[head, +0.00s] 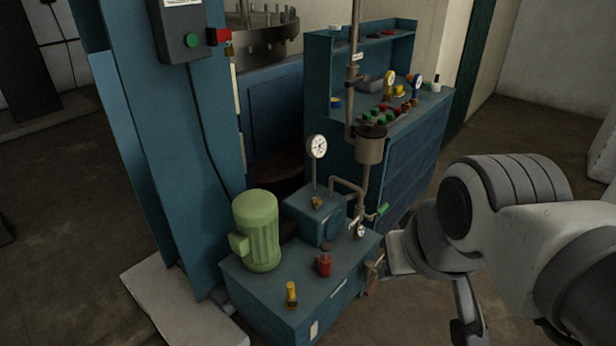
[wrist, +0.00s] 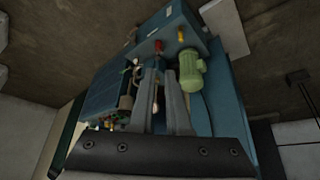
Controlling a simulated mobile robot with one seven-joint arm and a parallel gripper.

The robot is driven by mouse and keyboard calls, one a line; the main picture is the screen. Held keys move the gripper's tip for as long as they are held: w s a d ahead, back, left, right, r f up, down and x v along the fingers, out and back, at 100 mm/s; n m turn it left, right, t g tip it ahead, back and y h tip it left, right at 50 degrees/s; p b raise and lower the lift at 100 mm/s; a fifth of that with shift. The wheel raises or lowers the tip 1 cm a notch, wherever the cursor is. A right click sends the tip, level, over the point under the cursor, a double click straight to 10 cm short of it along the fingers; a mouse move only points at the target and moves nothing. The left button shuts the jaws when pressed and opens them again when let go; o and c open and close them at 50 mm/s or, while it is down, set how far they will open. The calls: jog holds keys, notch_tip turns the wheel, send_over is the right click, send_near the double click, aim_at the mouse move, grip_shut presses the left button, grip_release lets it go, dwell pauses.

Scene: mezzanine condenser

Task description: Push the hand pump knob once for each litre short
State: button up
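A small red fitting with a dark round knob on top (head: 325,259) stands upright on the blue power-unit cabinet (head: 262,296). It looks like the hand pump; it also shows in the wrist view (wrist: 158,47). My gripper (wrist: 162,74) shows two grey fingers with a narrow gap between them, nothing visibly held. The fingers point toward the cabinet, apart from the red fitting as far as I can see. In the head view my arm is right of the cabinet, and the fingers are hard to make out. No litre reading is legible.
A green motor (head: 257,230) and a yellow-topped fitting (head: 291,294) flank the red fitting. Behind stand a dial gauge (head: 317,147), pipes and a metal cup (head: 371,145). A blue column (head: 165,150) rises at left; a control desk (head: 405,130) stands behind. Floor at right is open.

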grip_shut()
jog(key=shift+w, duration=0.1)
dwell(1.2)
